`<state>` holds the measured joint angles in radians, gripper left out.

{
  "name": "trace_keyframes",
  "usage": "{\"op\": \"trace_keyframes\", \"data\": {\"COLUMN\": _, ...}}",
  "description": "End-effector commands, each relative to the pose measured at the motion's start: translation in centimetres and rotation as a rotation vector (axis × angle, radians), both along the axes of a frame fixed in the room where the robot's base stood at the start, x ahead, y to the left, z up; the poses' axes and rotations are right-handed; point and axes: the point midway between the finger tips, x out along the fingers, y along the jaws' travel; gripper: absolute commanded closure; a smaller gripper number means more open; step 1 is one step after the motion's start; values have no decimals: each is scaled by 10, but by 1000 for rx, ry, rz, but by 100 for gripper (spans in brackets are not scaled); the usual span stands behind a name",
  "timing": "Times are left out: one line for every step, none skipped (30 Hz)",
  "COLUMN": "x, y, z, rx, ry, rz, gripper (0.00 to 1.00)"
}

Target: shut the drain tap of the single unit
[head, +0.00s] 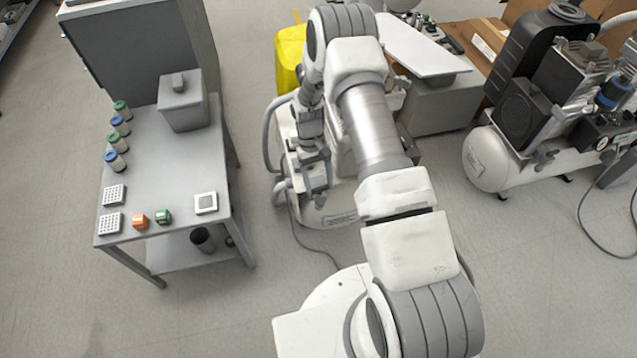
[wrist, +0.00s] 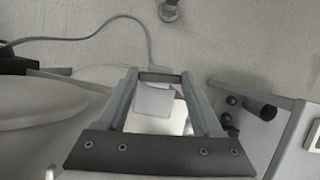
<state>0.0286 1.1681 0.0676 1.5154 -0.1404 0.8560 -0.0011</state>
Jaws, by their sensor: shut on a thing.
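The single unit (head: 325,216), with a white tank, stands on the floor beyond my arm and is largely hidden by it. A white rounded body, probably its tank (wrist: 40,115), fills the left of the wrist view. My gripper (head: 318,180) points down beside the unit. In the wrist view my gripper (wrist: 160,78) has its two fingers around a small dark grey bar, which looks like the drain tap's handle (wrist: 160,77). A pale block shows between the fingers, closer to the palm. How far the tap is turned cannot be told.
A grey table (head: 170,170) with jars, small blocks and a grey box stands left of the unit, close to my gripper. Another compressor with a white tank (head: 485,160) stands at the right. A grey hose (wrist: 145,35) crosses the floor.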

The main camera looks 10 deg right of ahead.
Motion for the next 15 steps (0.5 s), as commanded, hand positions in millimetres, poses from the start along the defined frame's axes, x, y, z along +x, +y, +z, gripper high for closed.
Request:
{"op": "trace_keyframes", "data": {"x": 1, "y": 0, "z": 0, "rx": 1, "ry": -1, "rz": -27, "gripper": 88}}
{"op": "trace_keyframes", "data": {"x": 0, "y": 0, "z": 0, "rx": 0, "ry": -1, "rz": -41, "gripper": 88}}
{"op": "trace_keyframes", "data": {"x": 0, "y": 0, "z": 0, "rx": 2, "ry": -1, "rz": -59, "gripper": 88}}
{"op": "trace_keyframes", "data": {"x": 0, "y": 0, "z": 0, "rx": 2, "ry": -1, "rz": -71, "gripper": 88}}
{"op": "trace_keyframes", "data": {"x": 0, "y": 0, "z": 0, "rx": 1, "ry": -1, "rz": -82, "gripper": 88}}
{"op": "trace_keyframes", "data": {"x": 0, "y": 0, "z": 0, "rx": 1, "ry": -1, "rz": -95, "gripper": 88}}
{"op": "trace_keyframes", "data": {"x": 0, "y": 0, "z": 0, "rx": 1, "ry": -1, "rz": -103, "gripper": 88}}
{"op": "trace_keyframes", "data": {"x": 0, "y": 0, "z": 0, "rx": 1, "ry": -1, "rz": -111, "gripper": 88}}
{"op": "trace_keyframes", "data": {"x": 0, "y": 0, "z": 0, "rx": 2, "ry": -1, "rz": -119, "gripper": 88}}
{"op": "trace_keyframes", "data": {"x": 0, "y": 0, "z": 0, "rx": 2, "ry": -1, "rz": -124, "gripper": 88}}
{"op": "trace_keyframes", "data": {"x": 0, "y": 0, "z": 0, "rx": 1, "ry": -1, "rz": -128, "gripper": 88}}
{"op": "trace_keyframes", "data": {"x": 0, "y": 0, "z": 0, "rx": 1, "ry": -1, "rz": -133, "gripper": 88}}
{"op": "trace_keyframes", "data": {"x": 0, "y": 0, "z": 0, "rx": 1, "ry": -1, "rz": -136, "gripper": 88}}
{"op": "trace_keyframes", "data": {"x": 0, "y": 0, "z": 0, "rx": 1, "ry": -1, "rz": -138, "gripper": 88}}
{"op": "trace_keyframes", "data": {"x": 0, "y": 0, "z": 0, "rx": 1, "ry": -1, "rz": -140, "gripper": 88}}
